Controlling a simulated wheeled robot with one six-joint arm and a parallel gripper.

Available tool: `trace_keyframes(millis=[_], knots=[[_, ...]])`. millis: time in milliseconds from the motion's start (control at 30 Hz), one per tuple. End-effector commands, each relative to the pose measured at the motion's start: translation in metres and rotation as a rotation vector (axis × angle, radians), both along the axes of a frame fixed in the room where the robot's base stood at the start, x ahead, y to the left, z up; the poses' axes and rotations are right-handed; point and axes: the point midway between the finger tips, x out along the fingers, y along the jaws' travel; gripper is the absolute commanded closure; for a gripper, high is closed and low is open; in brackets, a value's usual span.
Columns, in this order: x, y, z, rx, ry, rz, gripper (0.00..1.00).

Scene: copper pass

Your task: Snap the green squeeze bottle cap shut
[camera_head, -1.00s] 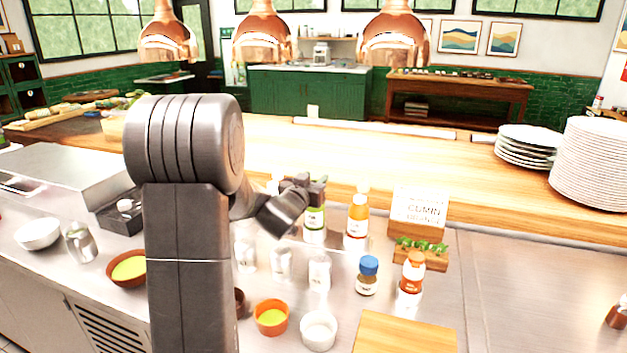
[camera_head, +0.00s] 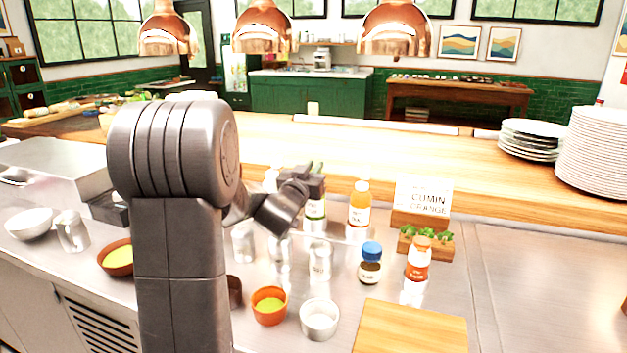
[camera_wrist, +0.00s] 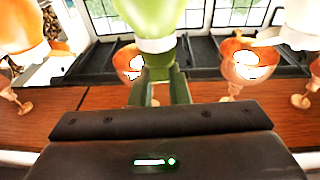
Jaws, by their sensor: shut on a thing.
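The green squeeze bottle (camera_head: 315,211) stands upright at the back of the steel counter, its white label partly showing below my gripper (camera_head: 316,176). My gripper hides most of its top. In the wrist view the green bottle (camera_wrist: 160,15) with its white collar (camera_wrist: 156,45) is at top centre, seen close up. My gripper's fingers (camera_wrist: 160,85) are shut on its cap end, just past the collar. The cap is hidden between the fingers, so I cannot tell whether it is snapped shut.
An orange bottle (camera_head: 360,208) stands just right of the green one. A blue-capped jar (camera_head: 370,265), an orange-capped shaker (camera_head: 418,260), a card holder (camera_head: 420,219) and small bowls (camera_head: 269,306) are nearby. A wooden board (camera_head: 412,328) lies in front. Bare steel is at right.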

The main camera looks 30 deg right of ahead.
Motion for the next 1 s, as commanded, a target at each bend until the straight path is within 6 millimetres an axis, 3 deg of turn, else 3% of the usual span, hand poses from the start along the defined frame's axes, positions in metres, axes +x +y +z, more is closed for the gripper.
trace_keyframes(millis=[33,100,767,800,900,1000], knots=[[-0.0001,0.0005,-0.0101,-0.008,-0.006,0.001,1.00],[-0.0004,0.0009,-0.0110,-0.025,-0.019,0.000,1.00],[-0.0020,0.0030,-0.0066,-0.085,-0.061,0.001,1.00],[-0.0020,0.0030,-0.0066,-0.085,-0.061,0.001,0.82],[-0.0020,0.0029,-0.0063,-0.086,-0.062,0.000,0.63],[-0.0021,0.0029,-0.0056,-0.087,-0.063,0.000,0.62]])
